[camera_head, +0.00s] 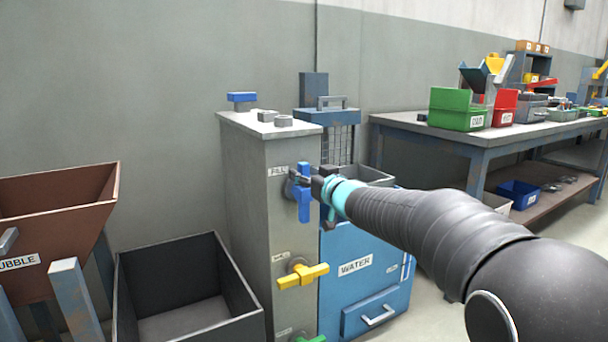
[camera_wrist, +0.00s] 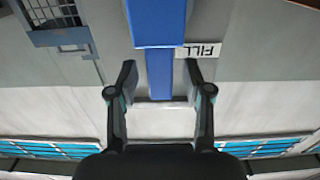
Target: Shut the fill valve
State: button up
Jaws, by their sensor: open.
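The fill valve is a blue handle (camera_head: 304,204) standing upright on the grey cabinet's front, beside a small label.
Below are a yellow valve handle (camera_head: 303,275) and a partly cropped green one (camera_head: 311,339). A blue WATER cabinet (camera_head: 340,288) stands to the right, under my arm. A dark open bin (camera_head: 127,290) and brown RUBBLE hopper (camera_head: 75,222) stand left. A workbench (camera_head: 425,128) is at right.

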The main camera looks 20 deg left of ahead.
jog(key=shift+w+a, duration=0.45)
jog(key=shift+a, duration=0.1)
grip_shut()
